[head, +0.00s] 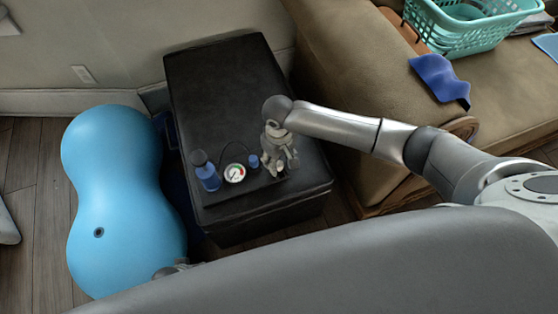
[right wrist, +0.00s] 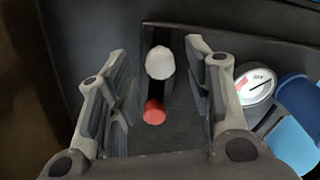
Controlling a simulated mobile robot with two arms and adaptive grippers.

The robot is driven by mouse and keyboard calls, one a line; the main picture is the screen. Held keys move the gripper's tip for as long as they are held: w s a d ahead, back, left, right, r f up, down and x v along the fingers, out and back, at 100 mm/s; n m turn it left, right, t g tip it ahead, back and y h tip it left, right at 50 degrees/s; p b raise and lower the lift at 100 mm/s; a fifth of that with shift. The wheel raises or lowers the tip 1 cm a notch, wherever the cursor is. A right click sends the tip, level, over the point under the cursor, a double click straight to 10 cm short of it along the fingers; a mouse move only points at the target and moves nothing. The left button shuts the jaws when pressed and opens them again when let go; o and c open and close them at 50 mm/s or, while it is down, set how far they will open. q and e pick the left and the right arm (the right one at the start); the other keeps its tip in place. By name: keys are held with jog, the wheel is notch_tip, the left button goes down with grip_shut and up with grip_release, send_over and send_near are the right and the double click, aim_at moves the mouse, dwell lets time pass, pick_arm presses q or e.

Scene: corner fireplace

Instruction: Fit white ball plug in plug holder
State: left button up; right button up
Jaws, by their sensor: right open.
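My right gripper (head: 281,165) is open and points down over the front right part of the black ottoman. In the right wrist view, a white rounded plug (right wrist: 160,63) shows between its spread fingers, with clear gaps on both sides. A red round-ended piece (right wrist: 154,111) lies close to the plug, nearer the palm. Both show against a dark, slot-like strip on a black tray (right wrist: 183,132); I cannot tell for certain which part is the plug holder. A bit of my left gripper (head: 172,269) shows at the bottom; its fingers are hidden.
On the ottoman (head: 215,75), left of my right gripper, stand a blue bottle-shaped pump (head: 208,177) and a round gauge (head: 234,173). A blue peanut ball (head: 120,190) is on the floor at left. A sofa (head: 345,60) borders the right. The ottoman's back half is clear.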

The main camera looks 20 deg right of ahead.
notch_tip(320, 180, up, 10)
jog(key=shift+r, duration=0.2)
jog(key=shift+a, duration=0.1)
